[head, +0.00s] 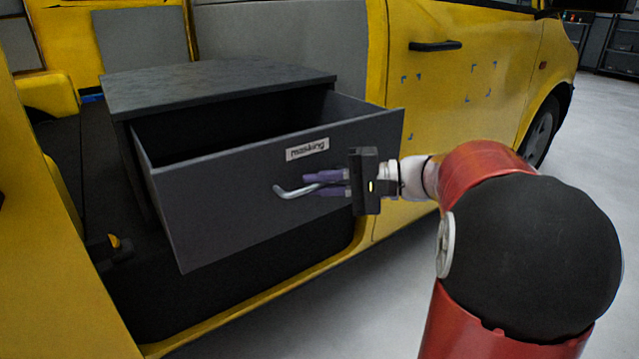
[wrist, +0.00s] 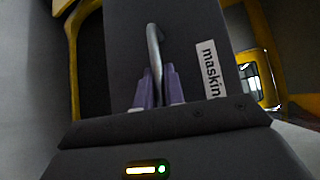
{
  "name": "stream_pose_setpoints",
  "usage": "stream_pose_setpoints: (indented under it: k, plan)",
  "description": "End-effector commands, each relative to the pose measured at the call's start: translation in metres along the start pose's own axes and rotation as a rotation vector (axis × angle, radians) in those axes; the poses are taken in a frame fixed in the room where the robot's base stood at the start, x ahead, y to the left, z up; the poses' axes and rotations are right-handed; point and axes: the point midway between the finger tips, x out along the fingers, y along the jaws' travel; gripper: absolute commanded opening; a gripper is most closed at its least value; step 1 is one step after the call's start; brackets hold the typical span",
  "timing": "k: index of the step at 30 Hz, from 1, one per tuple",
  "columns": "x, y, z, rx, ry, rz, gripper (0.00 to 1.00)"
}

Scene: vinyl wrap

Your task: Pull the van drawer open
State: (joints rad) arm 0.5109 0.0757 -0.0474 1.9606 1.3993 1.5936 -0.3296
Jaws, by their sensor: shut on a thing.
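The van drawer (head: 250,205) is a dark grey box in a dark cabinet (head: 215,85) inside the yellow van. It stands well out from the cabinet, and its empty-looking inside shows from above. Its front carries a white label reading "masking" (head: 307,149) and a silver bar handle (head: 292,191). My gripper (head: 325,183) is at the drawer front, its purple fingers shut on the handle's right part. In the wrist view the handle (wrist: 154,50) runs down between the two purple fingers (wrist: 158,88), beside the label (wrist: 209,70).
The yellow van door (head: 455,100) with a black door handle (head: 435,46) is just right of the drawer. A yellow sill (head: 270,297) runs below it. Open grey floor (head: 600,160) lies to the right.

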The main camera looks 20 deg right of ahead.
Motion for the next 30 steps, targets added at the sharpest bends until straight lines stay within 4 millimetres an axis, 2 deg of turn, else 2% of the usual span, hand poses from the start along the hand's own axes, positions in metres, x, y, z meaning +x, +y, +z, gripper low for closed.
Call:
stream_pose_setpoints:
  k: [1, 3, 13, 24, 30]
  plan:
    - [0.000, 0.000, 0.000, 0.001, 0.001, 0.000, 0.13]
    - [0.000, 0.000, 0.000, 0.001, 0.001, 0.000, 0.20]
    - [-0.005, 0.000, -0.001, 0.000, 0.002, 0.000, 0.20]
    - [-0.063, 0.000, -0.001, 0.001, 0.003, 0.000, 0.20]
    - [-0.078, 0.000, -0.001, 0.001, 0.002, 0.001, 0.20]
